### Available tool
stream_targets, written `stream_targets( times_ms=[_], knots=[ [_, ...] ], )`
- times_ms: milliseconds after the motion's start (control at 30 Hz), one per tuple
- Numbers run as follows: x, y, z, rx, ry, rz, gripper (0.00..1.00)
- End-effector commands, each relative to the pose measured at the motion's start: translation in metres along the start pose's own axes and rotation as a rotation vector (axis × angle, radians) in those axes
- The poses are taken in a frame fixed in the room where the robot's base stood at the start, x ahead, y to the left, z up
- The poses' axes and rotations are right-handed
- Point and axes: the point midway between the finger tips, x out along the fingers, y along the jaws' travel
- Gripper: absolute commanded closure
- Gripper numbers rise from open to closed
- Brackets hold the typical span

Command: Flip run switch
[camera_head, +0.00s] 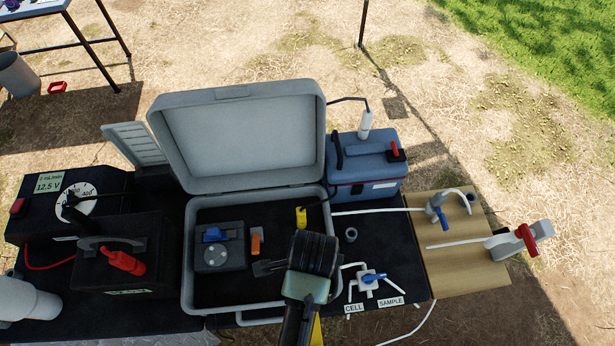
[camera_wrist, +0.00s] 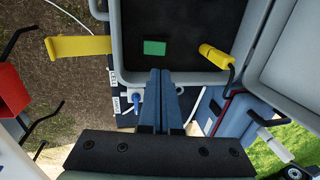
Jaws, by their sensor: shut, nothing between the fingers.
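A black control box (camera_head: 110,190) with a white dial (camera_head: 75,203) and a green display reading 12.5 V (camera_head: 48,184) stands at the far left in the head view. A small red part (camera_head: 18,206) sits at its left end, and a dark knob or lever crosses the dial. I cannot tell which part is the run switch. My gripper (camera_head: 262,268) is shut and empty over the right part of the open grey case, well right of the control box. Its closed fingers (camera_wrist: 161,76) show in the wrist view over the case edge. The control box is not recognisable there.
A blue cooler (camera_head: 365,165), a blue-handled valve (camera_head: 372,278) and a wooden board (camera_head: 465,270) are to the right.

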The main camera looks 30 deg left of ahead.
Motion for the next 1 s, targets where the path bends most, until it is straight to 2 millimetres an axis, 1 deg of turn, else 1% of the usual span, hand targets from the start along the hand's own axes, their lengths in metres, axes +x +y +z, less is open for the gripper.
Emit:
stream_targets(
  times_ms=[100, 300, 500, 600, 733, 1000],
  knots=[
    [0.023, 0.001, 0.0, 0.0, -0.001, 0.004, 1.0],
    [0.059, 0.001, 0.0, -0.001, -0.001, 0.004, 1.0],
    [0.09, 0.0, 0.0, -0.001, 0.0, 0.002, 1.0],
    [0.102, 0.0, 0.0, -0.001, 0.0, 0.001, 1.0],
    [0.112, 0.0, 0.0, -0.001, 0.0, 0.001, 1.0],
    [0.117, 0.0, 0.0, -0.001, 0.0, -0.001, 1.0]
  ],
)
